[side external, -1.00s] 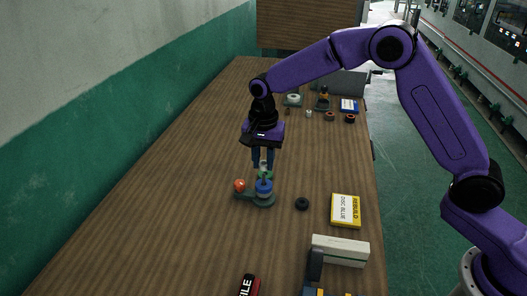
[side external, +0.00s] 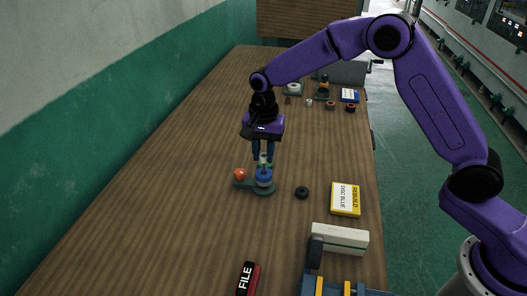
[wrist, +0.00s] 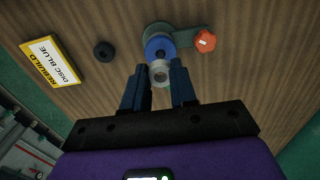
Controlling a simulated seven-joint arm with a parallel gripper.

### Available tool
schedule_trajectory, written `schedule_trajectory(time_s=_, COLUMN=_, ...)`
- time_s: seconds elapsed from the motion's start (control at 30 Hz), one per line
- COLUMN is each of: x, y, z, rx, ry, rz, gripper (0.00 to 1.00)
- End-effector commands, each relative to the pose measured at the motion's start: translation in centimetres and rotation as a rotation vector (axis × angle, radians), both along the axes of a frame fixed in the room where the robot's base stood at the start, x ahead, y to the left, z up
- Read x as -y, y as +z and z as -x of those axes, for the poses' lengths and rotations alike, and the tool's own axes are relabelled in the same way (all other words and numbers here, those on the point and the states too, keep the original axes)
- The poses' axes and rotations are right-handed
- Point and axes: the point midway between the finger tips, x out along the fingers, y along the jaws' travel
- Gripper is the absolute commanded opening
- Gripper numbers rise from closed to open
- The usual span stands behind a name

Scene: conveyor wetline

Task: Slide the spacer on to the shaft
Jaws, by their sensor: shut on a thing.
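The spacer, a pale grey ring (wrist: 159,72), is between my gripper's fingertips (wrist: 160,84). It also shows as a small pale spot in the side view (side external: 263,156). My gripper (side external: 262,154) is shut on it and points down, just above the shaft stand. The stand has a dark green base (side external: 243,184) and carries a blue disc (side external: 263,175), also seen in the wrist view (wrist: 158,46). A small green part shows at the shaft's top in the side view. Whether the spacer touches the shaft tip or is around it, I cannot tell.
An orange-red knob (side external: 239,174) sits at the stand's left end. A black ring (side external: 302,192) and a yellow-edged "REBUILD DISC BLUE" card (side external: 345,199) lie to the right. A white box (side external: 340,239) and red FILE item (side external: 248,279) are nearer. The left tabletop is clear.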

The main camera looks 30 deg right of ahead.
Motion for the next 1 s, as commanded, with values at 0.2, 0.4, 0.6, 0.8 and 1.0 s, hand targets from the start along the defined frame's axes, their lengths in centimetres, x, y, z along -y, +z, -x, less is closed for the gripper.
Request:
schedule_trajectory(time_s=0.2, x=0.0, y=0.0, z=0.0, rx=0.0, ry=0.0, rz=0.0, gripper=0.0)
schedule_trajectory(time_s=0.4, x=0.0, y=-0.4, z=0.0, rx=-0.001, ry=0.0, rz=0.001, gripper=0.0)
schedule_trajectory(time_s=0.6, x=0.0, y=-0.8, z=0.0, rx=-0.001, ry=0.0, rz=0.001, gripper=0.0)
schedule_trajectory(time_s=0.8, x=0.0, y=-1.1, z=0.0, rx=-0.001, ry=0.0, rz=0.001, gripper=0.0)
schedule_trajectory(time_s=1.0, x=0.0, y=-1.5, z=0.0, rx=0.0, ry=0.0, rz=0.0, gripper=0.0)
